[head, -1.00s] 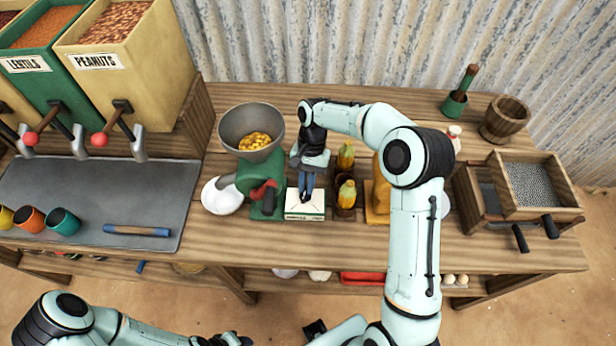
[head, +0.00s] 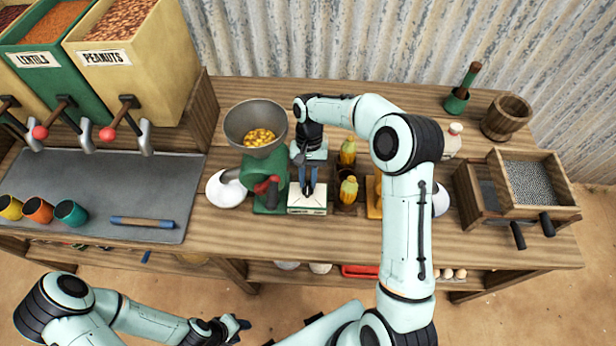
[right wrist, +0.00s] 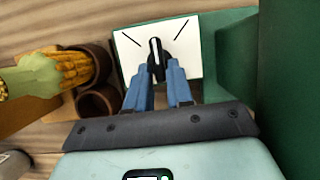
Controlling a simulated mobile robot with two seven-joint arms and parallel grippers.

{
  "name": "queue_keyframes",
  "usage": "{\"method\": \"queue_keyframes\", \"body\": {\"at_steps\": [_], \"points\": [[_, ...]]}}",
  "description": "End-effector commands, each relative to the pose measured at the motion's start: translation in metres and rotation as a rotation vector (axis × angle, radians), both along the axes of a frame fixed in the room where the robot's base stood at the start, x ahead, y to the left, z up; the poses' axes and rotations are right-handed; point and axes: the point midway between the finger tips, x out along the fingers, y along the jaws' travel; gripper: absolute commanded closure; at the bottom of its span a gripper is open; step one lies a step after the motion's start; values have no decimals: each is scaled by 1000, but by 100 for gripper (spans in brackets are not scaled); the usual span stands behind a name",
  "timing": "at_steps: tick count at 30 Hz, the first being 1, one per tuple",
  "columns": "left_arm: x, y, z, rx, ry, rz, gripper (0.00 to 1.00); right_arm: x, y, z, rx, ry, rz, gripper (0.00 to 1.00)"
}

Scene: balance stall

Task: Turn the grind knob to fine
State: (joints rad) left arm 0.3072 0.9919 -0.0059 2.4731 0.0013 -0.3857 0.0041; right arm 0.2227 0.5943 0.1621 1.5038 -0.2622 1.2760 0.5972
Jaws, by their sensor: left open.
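The grind knob (right wrist: 156,58) is black with a white pointer line and sits on a white panel (right wrist: 190,62). Its pointer stands between two slanted black marks, one on each side. My right gripper (right wrist: 160,72) has its blue fingers on both sides of the knob, close against it. In the head view my right gripper (head: 308,192) comes down onto the white-topped box (head: 307,207) beside the green grinder (head: 268,187) and hides the knob. My left gripper (head: 240,326) is open and empty, in front of the table.
A grey hopper (head: 255,125) with yellow kernels tops the grinder. A white bowl (head: 224,192) is to its left. A sieve box (head: 535,185) is at the far right.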

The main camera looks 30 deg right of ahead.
Motion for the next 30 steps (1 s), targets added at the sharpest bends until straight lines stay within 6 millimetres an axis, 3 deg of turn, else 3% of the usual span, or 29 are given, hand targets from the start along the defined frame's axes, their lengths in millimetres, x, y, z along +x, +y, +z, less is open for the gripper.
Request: {"method": "queue_keyframes", "body": {"at_steps": [10, 14, 24, 30], "points": [[0, 0, 0, 0, 0, 0, 57, 0, 0, 1, 0, 1, -1, 61], [2, 0, 3, 0, -2, 0, 57, 4, -2, 10, -1, -1, 0, 61], [22, 0, 22, 0, -26, 0, 57, 29, -16, 79, 0, -7, 0, 61], [35, 0, 31, 1, -40, 0, 57, 40, -23, 111, -1, -5, -2, 61]]}}
